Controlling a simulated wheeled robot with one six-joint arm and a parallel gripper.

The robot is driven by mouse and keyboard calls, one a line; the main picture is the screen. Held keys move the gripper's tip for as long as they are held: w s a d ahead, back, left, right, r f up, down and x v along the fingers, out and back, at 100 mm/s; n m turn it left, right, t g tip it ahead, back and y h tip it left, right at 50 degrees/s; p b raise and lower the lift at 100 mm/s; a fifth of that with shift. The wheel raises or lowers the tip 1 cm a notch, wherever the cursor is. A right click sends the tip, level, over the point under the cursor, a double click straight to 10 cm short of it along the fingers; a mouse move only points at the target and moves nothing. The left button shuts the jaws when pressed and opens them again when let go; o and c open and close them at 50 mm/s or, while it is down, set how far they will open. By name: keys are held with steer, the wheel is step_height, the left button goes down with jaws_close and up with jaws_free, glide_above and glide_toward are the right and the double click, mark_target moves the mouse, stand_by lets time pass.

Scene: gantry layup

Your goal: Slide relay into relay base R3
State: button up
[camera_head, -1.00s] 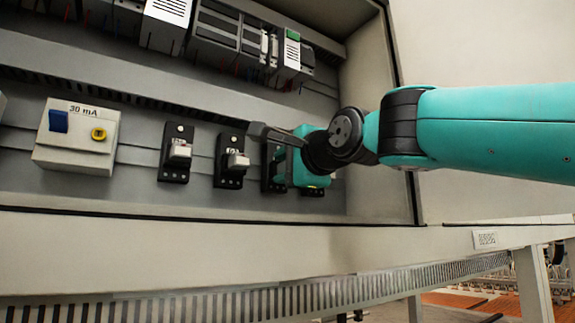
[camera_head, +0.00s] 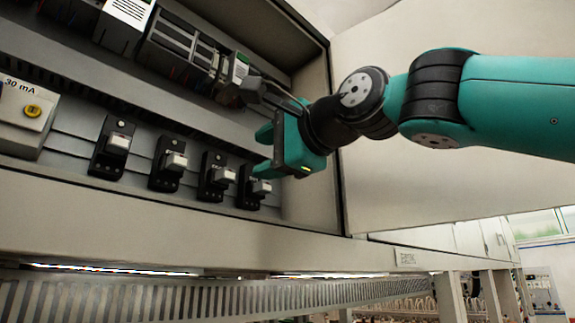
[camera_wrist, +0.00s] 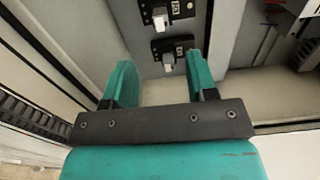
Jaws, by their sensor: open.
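Four black relay bases stand in a row on the panel, each with a pale block in it. In the head view they are the first (camera_head: 107,150), second (camera_head: 167,167), third (camera_head: 213,180) and rightmost (camera_head: 250,190). Their labels are too small to read, so I cannot tell which is R3. My gripper (camera_head: 266,150) is open and empty, above and beside the rightmost base. In the wrist view its teal fingers (camera_wrist: 159,70) are spread with nothing between them. Two bases show beyond the fingertips, one upper (camera_wrist: 174,10) and one nearer (camera_wrist: 178,45), apart from the fingers.
A white box marked 30 mA (camera_head: 20,112) stands left of the bases. A slotted duct (camera_head: 160,112) runs above them, and a row of modules (camera_head: 185,45) sits higher. The cabinet's side wall (camera_head: 312,150) is close on the right.

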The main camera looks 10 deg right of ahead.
steer(key=shift+b+v, duration=0.6)
steer(key=shift+v, duration=1.65)
